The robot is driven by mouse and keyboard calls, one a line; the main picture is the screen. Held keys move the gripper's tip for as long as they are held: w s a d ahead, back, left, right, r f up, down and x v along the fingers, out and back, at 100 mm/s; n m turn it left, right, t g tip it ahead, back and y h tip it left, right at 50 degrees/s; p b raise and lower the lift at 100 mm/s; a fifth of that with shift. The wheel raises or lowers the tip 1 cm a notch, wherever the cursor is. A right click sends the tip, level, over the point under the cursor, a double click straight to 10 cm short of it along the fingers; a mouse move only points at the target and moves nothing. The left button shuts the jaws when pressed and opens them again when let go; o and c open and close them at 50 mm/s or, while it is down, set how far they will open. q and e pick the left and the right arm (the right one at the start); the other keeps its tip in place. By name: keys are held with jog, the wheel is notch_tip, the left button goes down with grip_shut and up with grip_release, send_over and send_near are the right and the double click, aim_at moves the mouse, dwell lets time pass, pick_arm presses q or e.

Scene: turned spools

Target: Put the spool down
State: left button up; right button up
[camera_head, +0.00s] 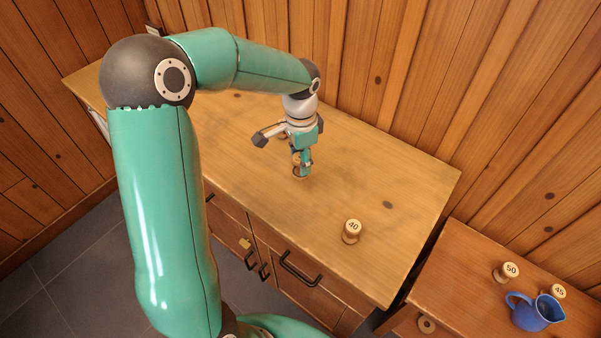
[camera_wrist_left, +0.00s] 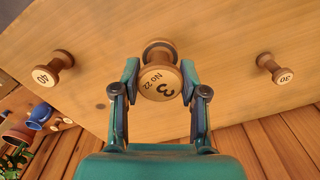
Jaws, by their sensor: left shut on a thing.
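My left gripper (camera_head: 302,169) is shut on a wooden spool, low over the wooden cabinet top (camera_head: 250,130). In the left wrist view, the spool (camera_wrist_left: 160,82) sits between the two fingers (camera_wrist_left: 158,98), its pale end marked "3" and "No 22" facing the camera. In the head view the fingers mostly hide it. It looks upright; I cannot tell whether its base touches the wood. My right gripper is not in view.
A spool marked 40 (camera_head: 352,231) stands nearer on the cabinet top. A spool marked 30 (camera_wrist_left: 272,68) stands on the other side. A lower table at right holds a blue jug (camera_head: 536,313) and spools marked 50 (camera_head: 507,271) and 45 (camera_head: 558,291). Wooden walls (camera_head: 400,70) rise behind.

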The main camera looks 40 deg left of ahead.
pick_arm(q)
jog(key=shift+f, duration=3.05)
jog(key=shift+f, duration=0.15)
jog(key=o, duration=1)
jog(key=shift+c, duration=0.2)
notch_tip(320, 180, up, 12)
jog(key=shift+r, duration=0.15)
